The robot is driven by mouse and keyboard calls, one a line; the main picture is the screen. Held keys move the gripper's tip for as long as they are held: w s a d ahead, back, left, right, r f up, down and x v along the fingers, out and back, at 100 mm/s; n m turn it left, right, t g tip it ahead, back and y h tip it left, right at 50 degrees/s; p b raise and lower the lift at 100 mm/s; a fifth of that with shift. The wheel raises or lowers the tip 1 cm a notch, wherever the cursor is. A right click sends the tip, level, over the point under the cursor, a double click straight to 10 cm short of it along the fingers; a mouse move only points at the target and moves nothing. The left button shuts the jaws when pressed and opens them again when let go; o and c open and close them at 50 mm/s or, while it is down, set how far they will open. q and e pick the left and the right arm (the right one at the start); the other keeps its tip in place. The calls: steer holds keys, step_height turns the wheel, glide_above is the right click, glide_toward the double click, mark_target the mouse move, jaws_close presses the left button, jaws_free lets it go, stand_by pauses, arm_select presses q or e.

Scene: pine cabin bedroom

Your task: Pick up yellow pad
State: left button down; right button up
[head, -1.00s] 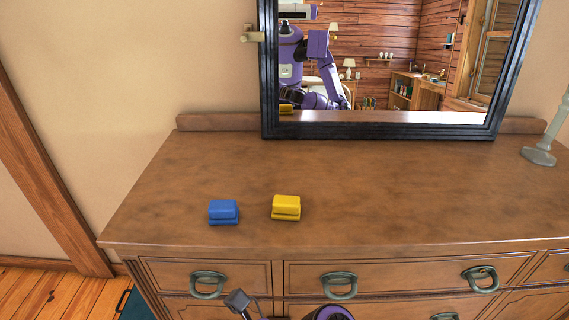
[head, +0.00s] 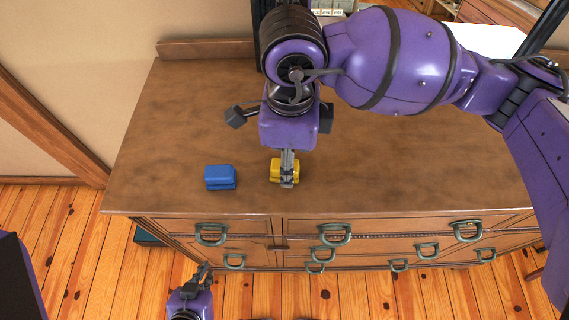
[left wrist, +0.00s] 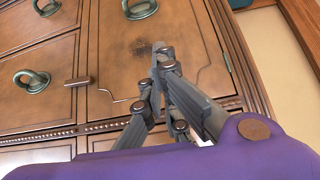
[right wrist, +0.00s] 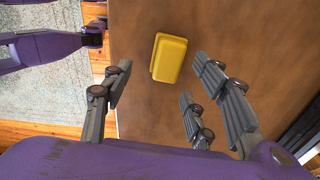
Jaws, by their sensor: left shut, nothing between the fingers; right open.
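The yellow pad (head: 277,171) lies on the wooden dresser top, near its front edge. My right gripper (head: 288,182) reaches in from the right above it, and its fingers partly hide the pad in the head view. In the right wrist view the yellow pad (right wrist: 169,58) lies beyond the spread, empty fingers (right wrist: 163,82), roughly between their lines. I see no contact with the pad. My left gripper (head: 203,272) is low in front of the dresser. In the left wrist view its fingers (left wrist: 160,52) are together and empty, facing the drawer fronts.
A blue pad (head: 220,177) lies just left of the yellow one on the dresser top (head: 150,120). Drawer handles (head: 331,236) stick out from the front. The mirror at the back is largely hidden behind my right arm.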

steer(key=f, duration=0.3)
steer(key=shift+w+a+f, duration=0.1)
steer(key=shift+w+f, duration=0.25)
steer(key=shift+f, duration=0.25)
arm_select(q)
steer(key=shift+w+d+r, duration=0.2)
steer(key=shift+w+r, duration=0.3)
steer(key=shift+w, duration=0.15)
arm_select(e)
steer(key=shift+c, duration=0.5)
steer(key=c, duration=1)
steer(key=shift+r, duration=0.1)
